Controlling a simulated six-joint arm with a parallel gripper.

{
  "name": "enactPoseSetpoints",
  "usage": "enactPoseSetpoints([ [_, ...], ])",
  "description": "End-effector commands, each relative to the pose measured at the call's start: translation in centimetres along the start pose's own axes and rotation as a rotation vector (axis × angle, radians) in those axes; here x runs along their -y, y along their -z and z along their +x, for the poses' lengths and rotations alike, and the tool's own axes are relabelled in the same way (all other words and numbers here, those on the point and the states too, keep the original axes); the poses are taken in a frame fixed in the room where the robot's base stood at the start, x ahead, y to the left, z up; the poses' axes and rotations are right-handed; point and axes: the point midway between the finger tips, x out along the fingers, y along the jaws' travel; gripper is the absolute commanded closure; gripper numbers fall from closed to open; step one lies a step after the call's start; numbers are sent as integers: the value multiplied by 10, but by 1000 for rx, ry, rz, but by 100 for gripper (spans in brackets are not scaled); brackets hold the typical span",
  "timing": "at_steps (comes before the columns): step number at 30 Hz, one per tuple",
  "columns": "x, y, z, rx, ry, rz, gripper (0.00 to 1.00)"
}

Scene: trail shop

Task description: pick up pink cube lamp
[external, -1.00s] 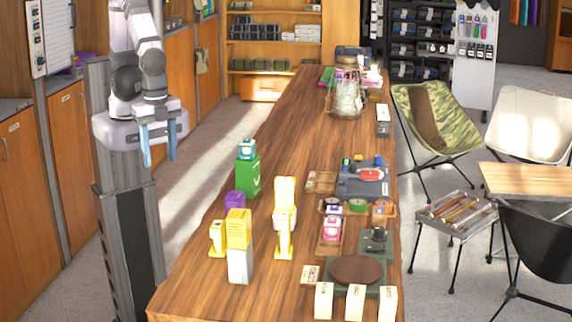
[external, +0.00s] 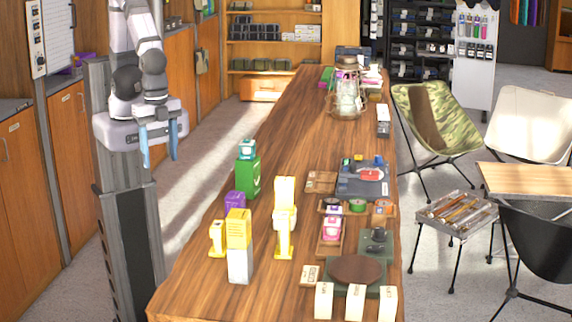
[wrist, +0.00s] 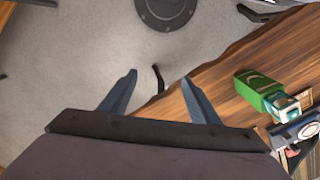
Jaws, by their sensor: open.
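A small pink-and-white cube-shaped item (external: 331,228) stands in a wooden tray on the right half of the long table; it looks like the pink cube lamp, though it is small in view. My gripper (external: 159,153) is open and empty, up at the left beside the table and far from the pink item. In the wrist view my gripper (wrist: 158,78) points over the grey floor and the table's edge, with nothing between its blue fingers. The pink item cannot be made out in the wrist view.
A green box (external: 248,177) with a teal-and-white cube (external: 247,149) on it, a purple block (external: 235,200) and several yellow-and-white items stand on the table's left side. A dark round board (external: 356,270) lies near the front right.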

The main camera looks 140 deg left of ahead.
Motion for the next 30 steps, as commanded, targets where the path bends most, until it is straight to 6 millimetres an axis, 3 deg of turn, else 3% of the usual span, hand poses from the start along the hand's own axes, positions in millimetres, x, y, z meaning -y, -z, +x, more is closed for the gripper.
enactPoseSetpoints([
  [5, 2, 21, 4, -3, -25, -112, 43],
  [7, 4, 39, 6, -7, -47, -204, 43],
  [14, 26, 129, 16, -15, -180, -666, 43],
  [23, 94, 248, 33, 4, -436, -1292, 43],
  [30, 174, 318, 48, 51, -695, -1716, 43],
])
